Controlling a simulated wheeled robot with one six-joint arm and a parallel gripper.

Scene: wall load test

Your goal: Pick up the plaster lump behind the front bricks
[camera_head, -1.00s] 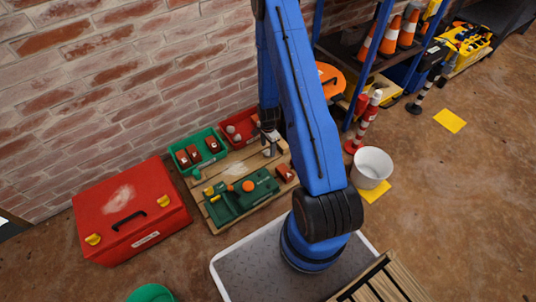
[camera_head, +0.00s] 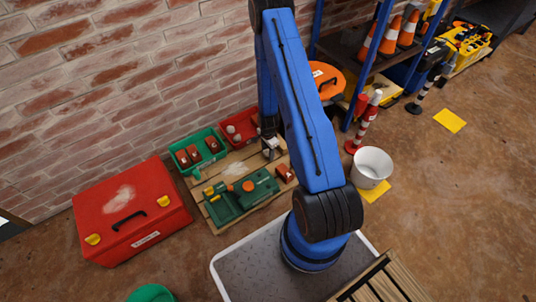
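My gripper (camera_head: 270,150) hangs at the end of the blue arm, over the right side of the wooden pallet by the wall. It is small here, and I cannot tell whether its fingers are open or shut or hold anything. Small pale lumps (camera_head: 232,130) show in the red bin (camera_head: 225,122) to the left of my gripper. I cannot tell for sure which is the plaster lump. Red-brown bricks (camera_head: 212,145) lie in the green bin (camera_head: 187,144).
A big red case (camera_head: 130,205) stands left. A white bucket (camera_head: 371,165) and red-white posts (camera_head: 367,125) stand right. The brick wall closes the back.

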